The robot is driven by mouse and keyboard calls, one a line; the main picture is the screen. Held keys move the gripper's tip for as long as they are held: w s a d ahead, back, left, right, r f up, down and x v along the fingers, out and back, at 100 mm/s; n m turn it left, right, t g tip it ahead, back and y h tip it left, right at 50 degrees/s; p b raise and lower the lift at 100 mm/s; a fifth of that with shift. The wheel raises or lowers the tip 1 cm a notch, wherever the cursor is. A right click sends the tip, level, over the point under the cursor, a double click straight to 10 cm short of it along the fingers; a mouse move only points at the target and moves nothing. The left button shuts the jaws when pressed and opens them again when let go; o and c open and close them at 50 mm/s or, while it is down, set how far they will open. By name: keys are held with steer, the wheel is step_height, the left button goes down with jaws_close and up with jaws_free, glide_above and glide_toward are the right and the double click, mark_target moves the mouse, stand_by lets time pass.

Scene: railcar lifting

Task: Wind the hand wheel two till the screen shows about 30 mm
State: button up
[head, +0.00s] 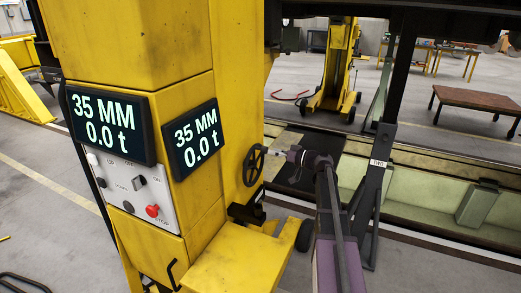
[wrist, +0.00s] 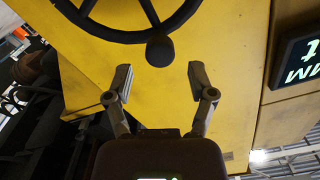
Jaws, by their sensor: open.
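The black hand wheel (head: 254,165) is on the side of the yellow lifting column. In the wrist view the lower part of the wheel (wrist: 125,32) shows at the top, with its round knob (wrist: 160,50) just beyond my fingertips. My gripper (wrist: 157,80) is open and empty, its two fingers spread to either side below the knob, not closed on it. In the head view my gripper (head: 288,153) is just right of the wheel. Two screens, the left one (head: 108,122) and the right one (head: 196,138), both read 35 MM and 0.0 t.
A control panel (head: 135,190) with a red knob sits below the left screen. A post with a "TWO" label (head: 379,163) stands right of my arm. The column's yellow base (head: 235,262) with a black wheel is below. A rail pit lies behind.

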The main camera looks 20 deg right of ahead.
mark_target(261, 148)
steer(key=shift+x, duration=2.9)
jaws_close()
